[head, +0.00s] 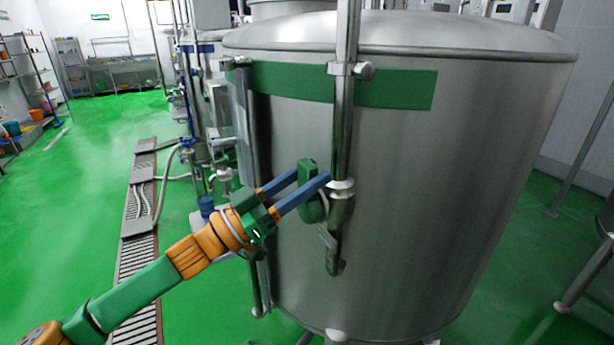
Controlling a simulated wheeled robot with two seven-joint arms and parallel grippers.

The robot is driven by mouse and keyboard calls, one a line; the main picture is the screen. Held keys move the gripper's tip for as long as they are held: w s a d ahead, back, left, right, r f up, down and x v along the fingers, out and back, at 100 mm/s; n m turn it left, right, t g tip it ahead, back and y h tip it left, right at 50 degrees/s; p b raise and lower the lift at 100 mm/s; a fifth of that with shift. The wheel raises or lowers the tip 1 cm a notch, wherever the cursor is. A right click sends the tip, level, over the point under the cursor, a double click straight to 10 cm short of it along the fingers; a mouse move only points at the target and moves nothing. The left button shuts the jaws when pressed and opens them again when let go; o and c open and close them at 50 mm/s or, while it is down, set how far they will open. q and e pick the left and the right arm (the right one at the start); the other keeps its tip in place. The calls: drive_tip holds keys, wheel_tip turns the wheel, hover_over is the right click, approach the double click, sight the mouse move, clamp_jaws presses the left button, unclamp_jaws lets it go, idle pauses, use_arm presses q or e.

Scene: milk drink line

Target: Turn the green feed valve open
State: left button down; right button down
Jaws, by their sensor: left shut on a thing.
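The green feed valve handle (308,172) is on a vertical steel pipe (343,120) that runs down the front of a large steel tank. My left gripper (312,180) reaches in from the lower left, and its two blue fingers are shut on the green handle, one on each side. The fingers hide part of the handle. The valve body (341,198) sits on the pipe just right of the fingertips, above a short downward spout (334,256). My right gripper is not in view.
The big steel tank (430,190) with a green band (405,89) fills the middle and right. A floor drain grate (139,240) runs along the left. Pipes and blue-topped fittings (187,142) stand left of the tank. Open green floor (75,225) lies at far left.

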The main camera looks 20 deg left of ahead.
sight(301, 182)
use_arm(q)
drive_tip(key=shift+r, duration=0.1)
drive_tip(key=c, duration=0.6)
unclamp_jaws()
drive_tip(key=shift+o, duration=1.2)
drive_tip(key=shift+w, duration=0.1)
drive_tip(key=b+v, duration=0.4)
drive_tip(key=v, duration=0.1)
drive_tip(key=shift+w+f, duration=0.1)
drive_tip(key=shift+f, duration=0.3)
drive_tip(key=shift+s+a, duration=0.15)
drive_tip(key=shift+s, duration=0.1)
drive_tip(key=shift+v, duration=0.75)
drive_tip(key=shift+s+r, duration=0.1)
